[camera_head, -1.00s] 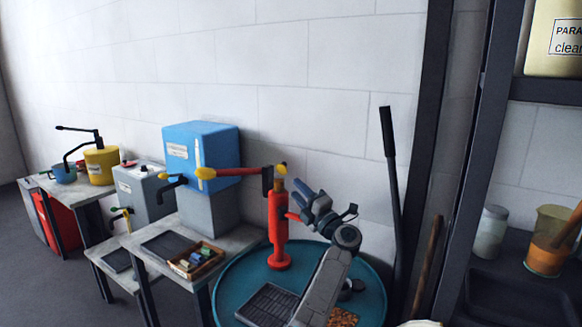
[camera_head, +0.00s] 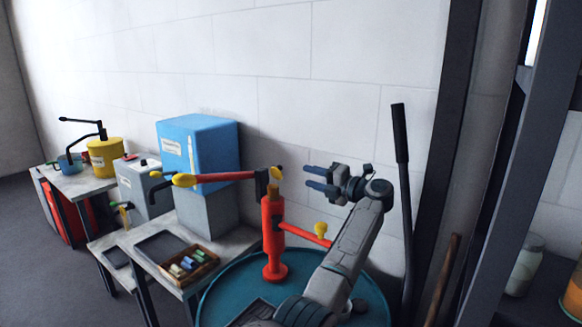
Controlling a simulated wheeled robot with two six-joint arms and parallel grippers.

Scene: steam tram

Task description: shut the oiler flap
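A red upright oiler post (camera_head: 274,240) stands on a round teal drum top (camera_head: 225,290). A red arm (camera_head: 300,234) with a yellow knob (camera_head: 321,230) sticks out from its side to the right; this may be the flap, but I cannot tell for sure. A long red lever (camera_head: 225,177) with yellow ends crosses the post's top.
A blue box on a grey block (camera_head: 200,150) stands behind to the left. A table holds a wooden tray (camera_head: 205,269) of small blocks. A tall black lever (camera_head: 402,190) and a dark post (camera_head: 450,120) rise on the right. The wall behind is bare.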

